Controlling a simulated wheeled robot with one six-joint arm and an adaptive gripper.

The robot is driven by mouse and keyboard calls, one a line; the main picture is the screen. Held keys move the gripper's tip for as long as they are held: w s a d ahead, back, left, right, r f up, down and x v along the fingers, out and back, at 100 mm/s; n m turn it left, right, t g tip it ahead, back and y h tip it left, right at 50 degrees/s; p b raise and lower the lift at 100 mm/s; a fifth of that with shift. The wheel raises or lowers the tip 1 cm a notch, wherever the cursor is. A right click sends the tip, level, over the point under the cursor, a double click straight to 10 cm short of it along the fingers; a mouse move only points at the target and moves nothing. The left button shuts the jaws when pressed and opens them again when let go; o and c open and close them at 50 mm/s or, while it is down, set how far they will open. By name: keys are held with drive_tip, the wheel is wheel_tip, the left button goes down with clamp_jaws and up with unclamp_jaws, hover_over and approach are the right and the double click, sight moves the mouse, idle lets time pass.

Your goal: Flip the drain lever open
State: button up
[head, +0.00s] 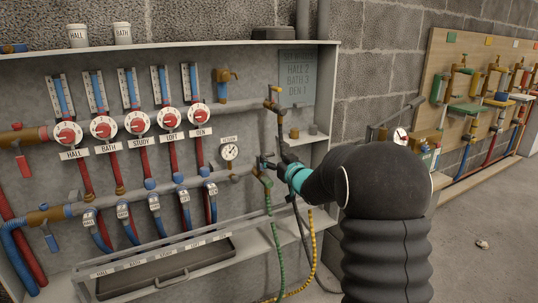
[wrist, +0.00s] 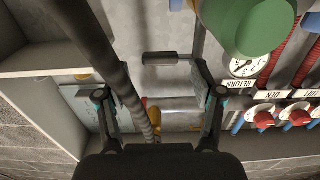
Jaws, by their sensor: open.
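My gripper (head: 270,163) reaches the lower right of the manifold panel, by the drain outlet with a green hose (head: 275,245). In the wrist view its two fingers are spread wide, and I see nothing clamped between the tips (wrist: 162,95). A dark grey bar (wrist: 167,58), possibly the drain lever's grip, lies crosswise beyond the fingertips. I cannot tell whether it touches them. A large green rounded part (wrist: 250,25) is close to the camera at the upper right. In the head view the lever is too small and partly hidden by my gripper to make out.
A dark hose (wrist: 105,65) runs close past the left finger. The return gauge (head: 229,152) is left of my gripper. Red dials (head: 103,127) and labelled valves fill the panel. A yellow hose (head: 312,245) hangs below. A wooden board (head: 440,60) with fittings stands right.

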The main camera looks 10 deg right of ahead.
sight(270, 155)
drive_tip(key=shift+x, duration=1.9)
drive_tip(key=shift+c, duration=0.3)
drive_tip(key=c, duration=1.1)
